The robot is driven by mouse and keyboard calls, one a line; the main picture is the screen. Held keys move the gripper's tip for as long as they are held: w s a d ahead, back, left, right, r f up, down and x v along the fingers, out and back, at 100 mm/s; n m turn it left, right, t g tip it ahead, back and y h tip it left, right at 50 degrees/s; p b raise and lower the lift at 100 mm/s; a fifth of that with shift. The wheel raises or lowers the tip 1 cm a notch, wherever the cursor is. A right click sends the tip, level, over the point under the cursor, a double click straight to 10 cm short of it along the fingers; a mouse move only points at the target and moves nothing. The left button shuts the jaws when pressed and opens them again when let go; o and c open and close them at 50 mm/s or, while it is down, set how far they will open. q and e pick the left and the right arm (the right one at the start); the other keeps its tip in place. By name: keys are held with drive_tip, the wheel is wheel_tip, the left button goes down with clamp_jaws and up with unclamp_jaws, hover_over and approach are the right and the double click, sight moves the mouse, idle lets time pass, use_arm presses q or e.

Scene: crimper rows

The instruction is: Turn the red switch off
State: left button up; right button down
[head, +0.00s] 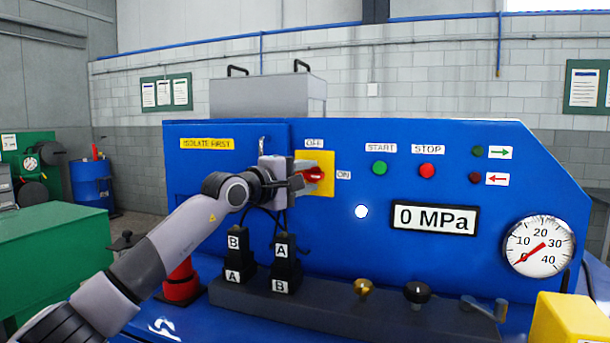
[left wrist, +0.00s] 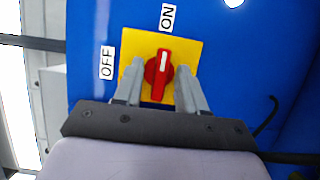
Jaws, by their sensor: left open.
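The red switch (head: 316,175) sits on a yellow plate (head: 328,160) on the blue panel. In the left wrist view the red switch (left wrist: 155,85) has its white mark toward the ON label (left wrist: 167,18); the OFF label (left wrist: 107,62) is to the left. In the head view the OFF label (head: 315,142) is above the plate and the ON label (head: 343,175) is to its right. My left gripper (head: 303,178) is open, with one finger on each side of the switch; it also shows in the left wrist view (left wrist: 159,72). I cannot tell whether the fingers touch it. My right gripper is not in view.
Right of the switch are a green START button (head: 379,168), a red STOP button (head: 426,171), a display reading 0 MPa (head: 434,218) and a round gauge (head: 539,246). A yellow block (head: 570,320) is at the lower right.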

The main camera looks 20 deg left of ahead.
use_arm(q)
clamp_jaws()
